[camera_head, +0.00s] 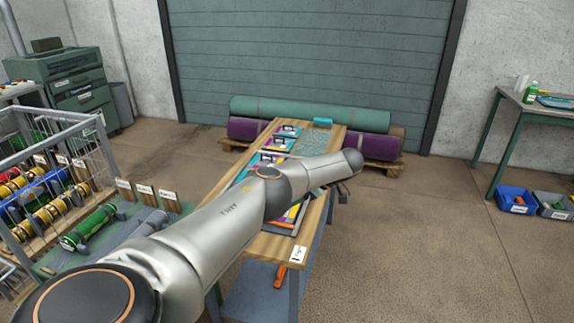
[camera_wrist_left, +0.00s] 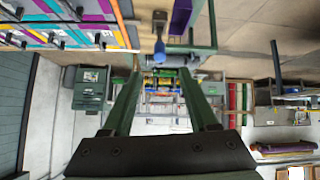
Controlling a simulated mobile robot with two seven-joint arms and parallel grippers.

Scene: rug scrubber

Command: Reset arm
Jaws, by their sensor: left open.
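My left arm reaches across the head view from the lower left, over the wooden table (camera_head: 318,222). Its gripper (camera_head: 330,191) is past the arm's bend, partly hidden behind the wrist. In the wrist view the two green fingers (camera_wrist_left: 162,72) are spread apart with nothing held between them. A small blue-ended item (camera_wrist_left: 159,50) shows beyond the fingertips, apart from them; I cannot tell what it is. My right gripper is not in view.
A wire cage (camera_head: 50,150) stands left, a green bench (camera_head: 530,107) right.

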